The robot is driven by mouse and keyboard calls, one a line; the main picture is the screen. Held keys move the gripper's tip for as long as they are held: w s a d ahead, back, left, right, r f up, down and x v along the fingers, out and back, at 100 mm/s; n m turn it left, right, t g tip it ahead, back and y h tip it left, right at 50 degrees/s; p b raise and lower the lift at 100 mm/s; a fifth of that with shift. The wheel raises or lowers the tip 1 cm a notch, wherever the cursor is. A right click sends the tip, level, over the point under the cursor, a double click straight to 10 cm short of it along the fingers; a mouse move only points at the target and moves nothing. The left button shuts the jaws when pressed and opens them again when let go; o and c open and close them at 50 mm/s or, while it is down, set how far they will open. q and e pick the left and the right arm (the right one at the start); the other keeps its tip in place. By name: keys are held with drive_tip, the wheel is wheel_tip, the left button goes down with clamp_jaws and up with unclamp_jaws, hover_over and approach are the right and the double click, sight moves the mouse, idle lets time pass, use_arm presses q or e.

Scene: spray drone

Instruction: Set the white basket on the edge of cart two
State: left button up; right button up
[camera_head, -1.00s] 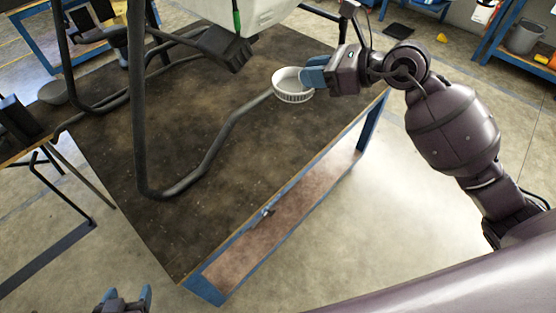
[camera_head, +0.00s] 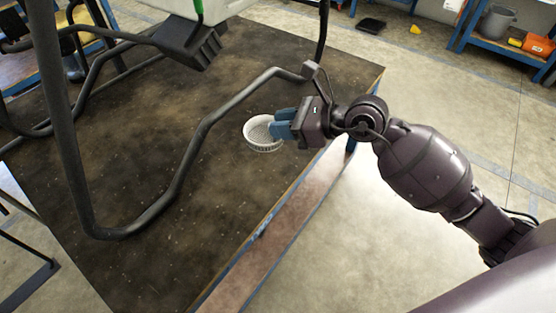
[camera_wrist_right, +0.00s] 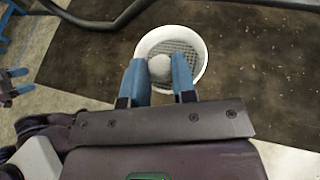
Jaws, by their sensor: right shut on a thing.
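The white basket (camera_head: 262,134) is a small round strainer with a mesh bottom, over the dark table top near its right edge. I cannot tell whether it touches the top. My right gripper (camera_head: 281,125) is shut on it from the right. In the right wrist view the blue fingers (camera_wrist_right: 160,80) overlap the near side of the basket (camera_wrist_right: 200,52), with a pale round part between them. My left gripper (camera_wrist_right: 17,82) shows at the left edge of that view, fingers apart and empty. No label marks cart two.
The dark-topped table (camera_head: 235,200) has a blue frame and a lower shelf. A black bent tube (camera_head: 195,140) of the drone stands left of the basket. A blue shelf unit (camera_head: 490,48) with a grey bucket (camera_head: 497,22) is at the far right. Floor right of the table is clear.

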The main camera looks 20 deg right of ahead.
wheel_tip(320, 180, down, 12)
drive_tip(key=b, duration=0.4)
drive_tip(key=shift+s, duration=0.1)
drive_tip(key=shift+f, duration=0.25)
drive_tip(key=shift+r, duration=0.2)
drive_tip(key=shift+f, duration=0.15)
drive_tip(key=o, duration=0.9)
use_arm(q)
drive_tip(key=shift+w+d+f+m+t+h, duration=0.1)
drive_tip(key=shift+w+d+m+t+h, duration=0.1)
drive_tip(key=shift+w+d+m, duration=0.25)
drive_tip(key=shift+w+d+m+t+h, duration=0.15)
drive_tip(key=shift+w+m+t, duration=0.1)
drive_tip(key=shift+w, duration=0.35)
